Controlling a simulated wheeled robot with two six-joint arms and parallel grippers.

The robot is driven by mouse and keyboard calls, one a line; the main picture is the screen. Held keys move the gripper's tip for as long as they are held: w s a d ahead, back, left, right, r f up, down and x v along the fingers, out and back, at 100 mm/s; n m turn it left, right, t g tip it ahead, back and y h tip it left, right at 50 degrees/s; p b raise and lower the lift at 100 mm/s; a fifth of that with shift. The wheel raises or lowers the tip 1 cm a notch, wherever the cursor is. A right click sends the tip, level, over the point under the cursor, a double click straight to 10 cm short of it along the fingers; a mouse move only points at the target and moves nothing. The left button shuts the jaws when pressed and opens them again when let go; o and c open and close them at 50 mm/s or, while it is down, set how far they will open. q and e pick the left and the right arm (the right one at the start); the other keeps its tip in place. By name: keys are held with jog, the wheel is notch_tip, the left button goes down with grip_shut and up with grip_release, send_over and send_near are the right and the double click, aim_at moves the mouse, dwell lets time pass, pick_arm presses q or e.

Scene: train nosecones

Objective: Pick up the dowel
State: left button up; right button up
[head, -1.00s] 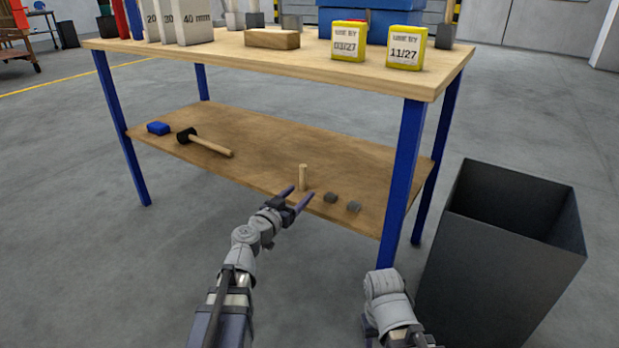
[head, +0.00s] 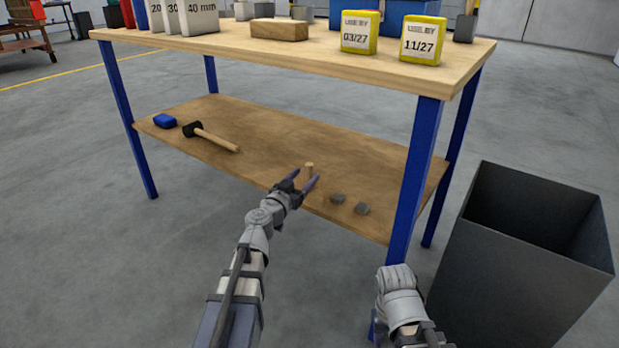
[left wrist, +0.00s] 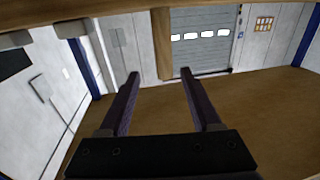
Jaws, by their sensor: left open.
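The dowel (head: 309,167) is a light wooden peg standing upright on the lower shelf of the bench, near its front edge. My left gripper (head: 306,175) is open, with its two fingers pointing at the dowel and overlapping its lower part in the head view.
Two small dark grey pieces (head: 349,203) lie right of the dowel on the lower shelf (head: 260,140). A mallet (head: 212,137) and a blue block (head: 165,121) lie to the left. A blue leg (head: 415,180) and a dark bin (head: 500,270) stand at right. The tabletop (head: 220,46) overhangs the shelf.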

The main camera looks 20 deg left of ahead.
aim_at(308, 171)
pick_arm(q)
jog(key=w, duration=0.5)
jog(key=shift+d, duration=0.1)
grip_shut()
dwell(0.3)
